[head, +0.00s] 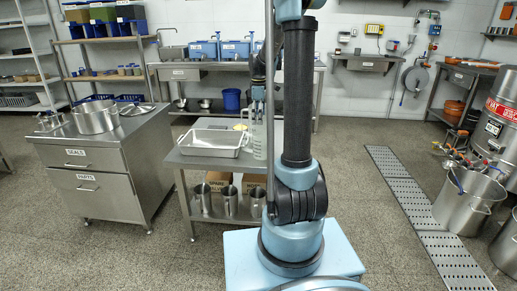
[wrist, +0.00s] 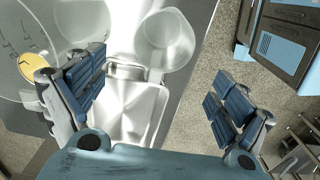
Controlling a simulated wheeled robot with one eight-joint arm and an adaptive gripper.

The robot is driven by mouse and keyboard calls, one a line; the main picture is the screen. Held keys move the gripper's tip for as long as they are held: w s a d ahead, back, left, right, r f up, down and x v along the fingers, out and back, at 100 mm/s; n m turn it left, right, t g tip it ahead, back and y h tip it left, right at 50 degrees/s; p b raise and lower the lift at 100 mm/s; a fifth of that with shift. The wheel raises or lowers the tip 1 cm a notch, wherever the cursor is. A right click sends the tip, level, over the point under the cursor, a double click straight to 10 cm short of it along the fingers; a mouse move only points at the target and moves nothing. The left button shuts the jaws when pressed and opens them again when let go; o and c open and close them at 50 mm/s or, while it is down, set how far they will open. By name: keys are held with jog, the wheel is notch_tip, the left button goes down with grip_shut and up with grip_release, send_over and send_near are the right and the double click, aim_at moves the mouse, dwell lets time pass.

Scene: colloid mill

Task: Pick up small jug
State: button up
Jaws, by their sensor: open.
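In the wrist view, a pale, shiny jug-like vessel (wrist: 165,38) with a round rim is at the top centre, beyond my fingertips. A larger clear vessel with graduation marks (wrist: 18,50) is at the left edge. I cannot tell for sure which is the small jug. My gripper (wrist: 155,92) is open, its blue-padded fingers wide apart with nothing clearly held. A pale squared shape lies below the gap.
A pale tray (head: 213,142) sits on the table left of the jug. A yellow disc (wrist: 32,68) is near the left finger. Steel cylinders (head: 230,201) and boxes are on the lower shelf. A drawer cabinet (head: 105,165) stands left; open floor lies between.

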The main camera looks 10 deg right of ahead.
aim_at(259, 142)
notch_tip(259, 142, down, 13)
jog(key=shift+s, duration=0.15)
dwell(0.6)
jog(key=c, duration=1.2)
